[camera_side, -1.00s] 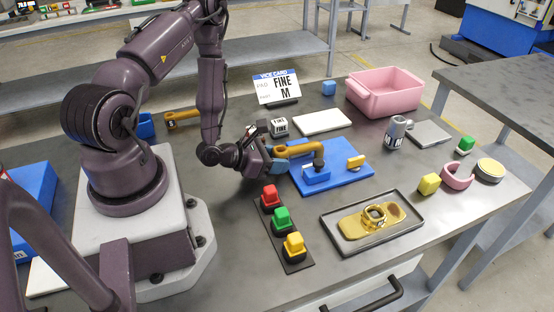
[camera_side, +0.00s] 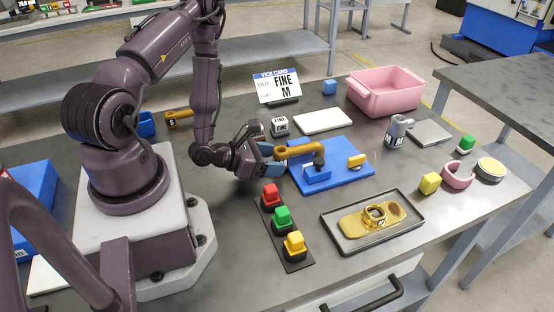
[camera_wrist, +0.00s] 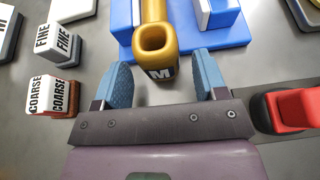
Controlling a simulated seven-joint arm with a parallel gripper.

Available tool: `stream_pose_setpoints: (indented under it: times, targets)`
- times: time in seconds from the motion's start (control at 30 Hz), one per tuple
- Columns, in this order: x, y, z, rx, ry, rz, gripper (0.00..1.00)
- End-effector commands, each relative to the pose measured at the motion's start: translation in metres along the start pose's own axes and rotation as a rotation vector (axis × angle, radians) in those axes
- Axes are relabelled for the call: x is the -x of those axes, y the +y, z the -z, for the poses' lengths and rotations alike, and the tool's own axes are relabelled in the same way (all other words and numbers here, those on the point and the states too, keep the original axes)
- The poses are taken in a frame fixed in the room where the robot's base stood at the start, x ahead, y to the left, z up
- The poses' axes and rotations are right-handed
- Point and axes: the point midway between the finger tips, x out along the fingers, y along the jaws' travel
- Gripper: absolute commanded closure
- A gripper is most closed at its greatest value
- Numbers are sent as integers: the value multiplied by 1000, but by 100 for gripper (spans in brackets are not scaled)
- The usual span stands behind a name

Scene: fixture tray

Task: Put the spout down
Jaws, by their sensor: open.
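The ochre spout (camera_side: 300,151), marked M, rests in the blue fixture (camera_side: 345,180) with its open end pointing toward my gripper (camera_side: 268,159). In the wrist view the spout (camera_wrist: 153,40) shows its hollow end just ahead of my gripper (camera_wrist: 162,75). The two blue fingers are spread apart, one on each side of the spout's line, with nothing between them. The spout's end appears clear of the finger pads. A second ochre spout (camera_side: 180,119), marked S, lies at the back left.
A red block (camera_side: 269,195), a green one and a yellow one stand in a dark strip in front. A metal tray (camera_side: 345,243) holds a gold part. A FINE cube (camera_side: 279,126) and a COARSE cube (camera_wrist: 52,95) sit nearby. A pink bin (camera_side: 385,92) is at the back.

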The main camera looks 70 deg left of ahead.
Motion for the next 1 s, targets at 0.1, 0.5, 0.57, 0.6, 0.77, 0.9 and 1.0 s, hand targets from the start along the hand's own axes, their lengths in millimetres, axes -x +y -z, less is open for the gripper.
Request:
stream_pose_setpoints:
  times: [0.1, 0.5, 0.57, 0.6, 0.77, 0.9, 1.0]
  targets:
    - [17, 1, 0, 0, 1, -2, 34]
    - [31, 0, 0, -1, -1, 0, 38]
    - [31, 0, 0, -1, -1, 0, 38]
    - [31, 0, 0, -1, -1, 0, 38]
    - [30, 3, -6, -12, -12, -4, 38]
    - [21, 5, -45, -75, -111, 34, 38]
    - [18, -25, -78, -168, -190, 235, 38]
